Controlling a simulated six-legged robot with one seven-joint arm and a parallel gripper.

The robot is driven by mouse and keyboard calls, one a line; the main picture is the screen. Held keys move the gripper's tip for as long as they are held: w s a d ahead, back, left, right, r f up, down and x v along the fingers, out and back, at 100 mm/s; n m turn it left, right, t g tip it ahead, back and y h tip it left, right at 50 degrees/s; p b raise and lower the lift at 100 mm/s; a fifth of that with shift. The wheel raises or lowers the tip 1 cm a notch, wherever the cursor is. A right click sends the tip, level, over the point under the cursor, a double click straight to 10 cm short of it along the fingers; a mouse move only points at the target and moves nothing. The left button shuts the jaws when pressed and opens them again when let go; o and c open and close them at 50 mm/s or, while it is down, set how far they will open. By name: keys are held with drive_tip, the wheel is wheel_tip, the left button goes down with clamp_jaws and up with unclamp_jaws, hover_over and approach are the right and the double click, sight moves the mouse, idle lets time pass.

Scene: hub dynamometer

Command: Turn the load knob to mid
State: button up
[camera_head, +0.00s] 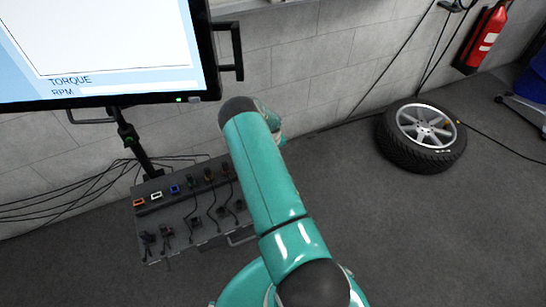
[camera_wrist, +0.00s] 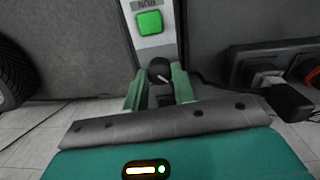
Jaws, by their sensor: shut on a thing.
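The load knob (camera_wrist: 159,69) shows in the wrist view as a small black round knob with a light pointer line, which slants toward the lower right. It sits on a pale narrow panel, below a green button (camera_wrist: 149,23). My gripper (camera_wrist: 158,88) has its two green fingers on either side of the knob, shut on it. The lower part of the knob is partly hidden between the fingers. In the head view my teal arm hides the knob and the gripper.
A monitor (camera_head: 100,50) reading TORQUE and RPM stands at the upper left. A grey panel (camera_head: 180,243) with coloured sockets and cables stands below it. A tyre (camera_head: 398,150) lies on the floor at the right, near a fire extinguisher (camera_head: 487,38). Open floor lies at the right.

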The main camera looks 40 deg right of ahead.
drive_tip(key=m, duration=0.6)
drive_tip(key=shift+m, duration=0.3)
drive_tip(key=m, duration=0.6)
drive_tip(key=shift+m, duration=0.3)
drive_tip(key=shift+s, duration=0.1)
drive_tip(key=o, duration=1)
drive_tip(key=shift+f, duration=0.1)
wheel_tip(320, 180, up, 14)
drive_tip(key=shift+w, duration=0.2)
